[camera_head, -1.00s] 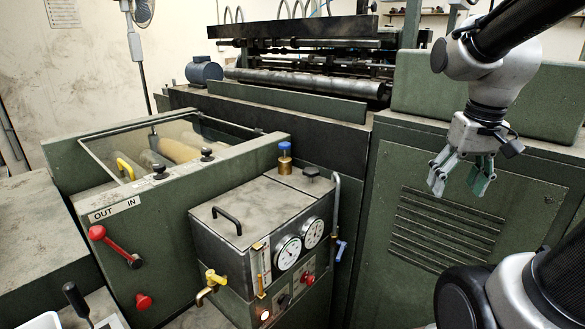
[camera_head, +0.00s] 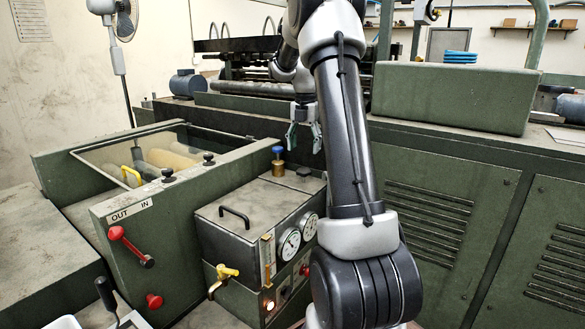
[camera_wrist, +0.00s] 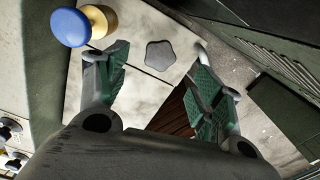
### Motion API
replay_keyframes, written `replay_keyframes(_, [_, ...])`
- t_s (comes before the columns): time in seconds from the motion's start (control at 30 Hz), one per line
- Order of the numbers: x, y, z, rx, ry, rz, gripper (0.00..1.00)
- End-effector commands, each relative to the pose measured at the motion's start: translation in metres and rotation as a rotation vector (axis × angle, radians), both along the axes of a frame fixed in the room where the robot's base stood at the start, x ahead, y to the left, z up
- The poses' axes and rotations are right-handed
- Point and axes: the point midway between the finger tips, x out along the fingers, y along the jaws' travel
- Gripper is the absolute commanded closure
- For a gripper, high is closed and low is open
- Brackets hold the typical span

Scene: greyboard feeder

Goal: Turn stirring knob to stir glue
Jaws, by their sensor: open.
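A dark star-shaped knob (camera_head: 304,171) sits on the top of the grey glue box (camera_head: 262,196), near its back right corner. In the wrist view the same knob (camera_wrist: 160,55) shows between and beyond my fingertips. My gripper (camera_head: 304,138) is open and points down above the knob, with nothing between its green-padded fingers. In the wrist view my gripper (camera_wrist: 157,68) appears apart from the knob. Which knob does the stirring is not labelled in view.
A blue-capped brass fitting (camera_head: 278,161) stands close left of the knob; it also shows beside my left finger in the wrist view (camera_wrist: 70,26). A black handle (camera_head: 235,214), gauges (camera_head: 290,243) and a yellow tap (camera_head: 224,276) are on the box. Red-knobbed lever (camera_head: 131,245) is further left.

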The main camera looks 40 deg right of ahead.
Motion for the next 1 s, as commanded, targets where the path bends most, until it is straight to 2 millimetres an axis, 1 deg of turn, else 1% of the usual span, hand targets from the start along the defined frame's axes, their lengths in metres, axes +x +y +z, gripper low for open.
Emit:
replay_keyframes(0.07, [0.000, 0.001, -0.002, 0.000, 0.001, 0.044, 0.33])
replay_keyframes(0.17, [-0.001, 0.001, -0.012, 0.002, 0.003, 0.059, 0.33])
replay_keyframes(0.4, [-0.001, 0.001, -0.052, 0.002, 0.003, 0.056, 0.33])
replay_keyframes(0.5, [-0.001, 0.001, -0.066, 0.002, 0.003, 0.055, 0.33])
replay_keyframes(0.6, [-0.001, 0.001, -0.074, 0.001, 0.002, 0.055, 0.33])
replay_keyframes(0.7, [-0.001, 0.001, -0.078, 0.001, 0.001, 0.055, 0.33])
replay_keyframes(0.9, [0.000, 0.001, -0.078, 0.000, 0.000, 0.054, 0.33])
replay_keyframes(0.93, [0.000, 0.001, -0.078, 0.001, 0.001, 0.054, 0.35])
replay_keyframes(1.0, [0.000, 0.001, -0.078, 0.001, 0.001, 0.054, 0.48])
